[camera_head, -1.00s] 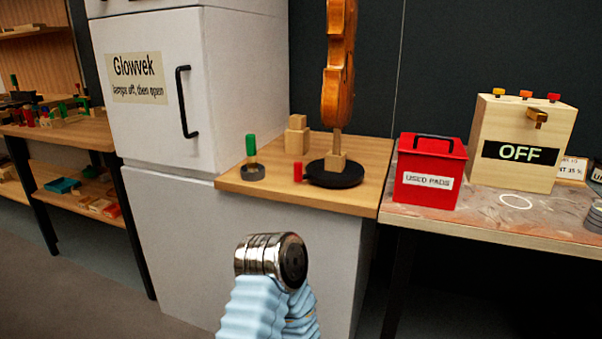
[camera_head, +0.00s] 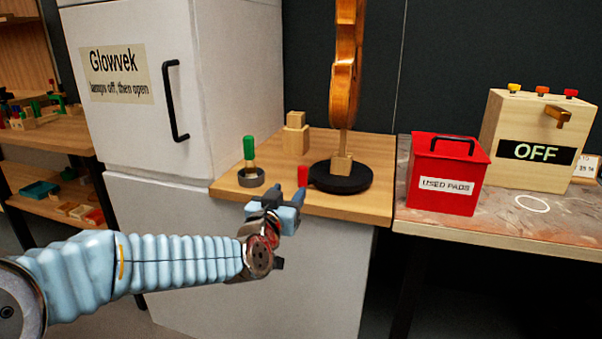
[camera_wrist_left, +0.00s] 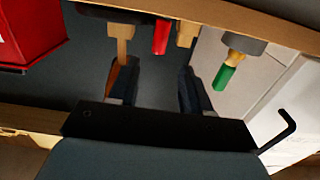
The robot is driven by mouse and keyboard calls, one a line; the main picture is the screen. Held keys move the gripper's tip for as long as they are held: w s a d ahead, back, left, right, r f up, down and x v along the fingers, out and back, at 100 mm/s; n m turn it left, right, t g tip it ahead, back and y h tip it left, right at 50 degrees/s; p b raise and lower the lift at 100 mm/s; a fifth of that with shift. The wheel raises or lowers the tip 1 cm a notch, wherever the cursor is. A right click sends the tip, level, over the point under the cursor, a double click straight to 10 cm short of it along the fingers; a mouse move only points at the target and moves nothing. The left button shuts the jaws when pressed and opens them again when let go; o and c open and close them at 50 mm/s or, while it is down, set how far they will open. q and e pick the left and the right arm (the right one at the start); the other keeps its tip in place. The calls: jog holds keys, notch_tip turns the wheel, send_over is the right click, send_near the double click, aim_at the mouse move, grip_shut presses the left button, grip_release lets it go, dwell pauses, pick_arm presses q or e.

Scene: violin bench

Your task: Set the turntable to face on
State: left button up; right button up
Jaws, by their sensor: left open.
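The turntable (camera_head: 341,182) is a round black disc on the wooden bench top. A violin (camera_head: 346,85) stands upright on it on a wooden post and block (camera_head: 341,163), showing its narrow side to the head camera. A red peg (camera_head: 303,175) stands at the disc's left edge. My left gripper (camera_head: 278,200) is open and empty at the bench's front edge, a little in front of and left of the peg, apart from it. In the left wrist view its fingers (camera_wrist_left: 158,88) are spread, with the red peg (camera_wrist_left: 160,36) beyond the gap. My right gripper is not in view.
A green-handled tool in a dark ring (camera_head: 250,177) and stacked wooden blocks (camera_head: 295,137) stand left of the turntable. A red "USED PADS" box (camera_head: 446,175) and a wooden "OFF" box (camera_head: 537,125) are to the right. The white Glowvek cabinet (camera_head: 235,90) rises at left.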

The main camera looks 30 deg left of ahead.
aim_at(301, 176)
pick_arm(q)
jog(key=p+x, duration=0.1)
jog(key=x, duration=1)
jog(key=shift+w, duration=0.1)
grip_shut()
